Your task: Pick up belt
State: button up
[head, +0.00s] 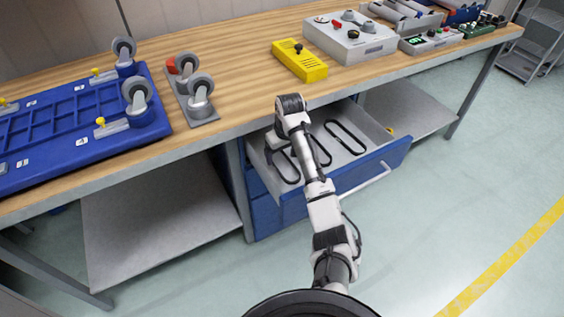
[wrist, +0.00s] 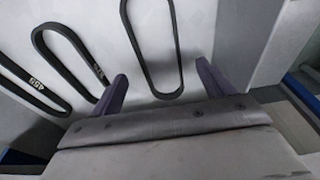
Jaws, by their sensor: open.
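Three black looped belts lie flat in the open drawer. In the head view they are a left belt (head: 283,167), a middle belt (head: 322,153) and a right belt (head: 345,137). In the wrist view, one belt (wrist: 135,48) has its rounded lower end between the fingers of my open gripper (wrist: 163,83), which is empty. Two more belts, a middle one (wrist: 72,38) and one marked 455 (wrist: 38,84), lie to the left. My gripper is over the drawer's left part in the head view, partly hidden by my arm.
The drawer (head: 373,163) is pulled out below the wooden workbench (head: 235,85). Its walls surround the belts. A blue tray (head: 75,125), caster wheels (head: 198,90), a yellow box (head: 300,62) and a grey control box (head: 350,45) stand on the bench. Floor to the right is clear.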

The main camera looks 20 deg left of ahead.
aim_at(282, 165)
jog(key=shift+w+a+f+p, duration=0.1)
jog(key=shift+f+p, duration=0.2)
jog(key=shift+f, duration=1.5)
jog(key=c, duration=1.1)
jog(key=shift+o, duration=0.2)
notch_tip(282, 165, up, 10)
jog(key=b, duration=0.2)
